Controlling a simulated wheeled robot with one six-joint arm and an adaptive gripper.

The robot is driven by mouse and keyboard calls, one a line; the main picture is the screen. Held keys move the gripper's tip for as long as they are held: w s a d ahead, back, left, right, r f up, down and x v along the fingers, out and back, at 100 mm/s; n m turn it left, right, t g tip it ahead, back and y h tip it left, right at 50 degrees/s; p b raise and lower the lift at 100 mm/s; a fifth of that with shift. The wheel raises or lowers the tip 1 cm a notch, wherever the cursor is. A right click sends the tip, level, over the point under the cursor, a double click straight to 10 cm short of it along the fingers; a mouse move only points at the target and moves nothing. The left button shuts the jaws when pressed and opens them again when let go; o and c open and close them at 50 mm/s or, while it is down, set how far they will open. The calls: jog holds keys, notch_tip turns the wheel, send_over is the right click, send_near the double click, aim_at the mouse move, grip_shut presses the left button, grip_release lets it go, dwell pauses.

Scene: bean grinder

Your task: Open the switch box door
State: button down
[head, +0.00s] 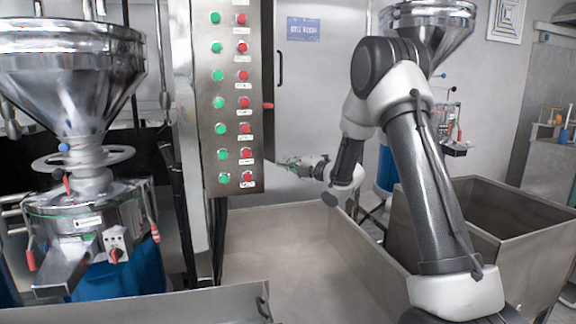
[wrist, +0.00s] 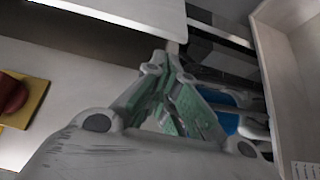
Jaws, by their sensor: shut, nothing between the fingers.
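The switch box (head: 208,110) is a tall metal cabinet in the head view, with rows of green and red buttons on its front. A red part (head: 268,106) juts from its right side. My gripper (head: 283,162) is at the box's lower right side, with its fingers pointing left toward the box edge. In the wrist view my gripper (wrist: 165,62) has green-padded fingers that meet at the tips, with nothing held. The tips are close to the edge of a pale panel (wrist: 125,12); I cannot tell whether they touch it. Whether the door is ajar is unclear.
A red knob on a yellow plate (wrist: 12,98) is at the left in the wrist view. A grinder with a metal hopper (head: 70,75) stands at the left in the head view. A steel bin (head: 490,215) is at the right.

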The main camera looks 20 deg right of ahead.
aim_at(273, 159)
jog(key=x, duration=0.6)
jog(key=shift+w+a, duration=0.2)
jog(key=shift+w, duration=0.15)
